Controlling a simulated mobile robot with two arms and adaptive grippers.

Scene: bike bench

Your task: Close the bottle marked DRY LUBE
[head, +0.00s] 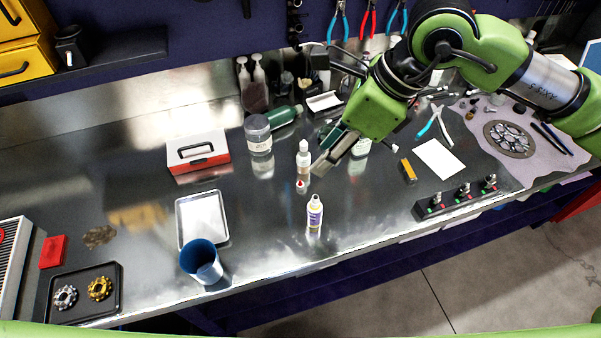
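Two small bottles stand upright near the middle of the bench; their print is too small to read, so I cannot tell which is marked DRY LUBE. One white bottle with a brownish label (303,160) has a narrow pale top. A small red cap (300,184) lies on the bench just in front of it. The other, white with a yellow and purple label (314,213), stands nearer the front edge. My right gripper (320,168) points down just right of the brownish-label bottle; its finger gap is unclear. My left gripper is out of view.
A blue cup (201,261) and a metal tray (203,220) are left of the bottles. A red and white box (197,152), a grey jar (258,136) and a green bottle (284,116) are behind. A switch panel (462,197) is at right.

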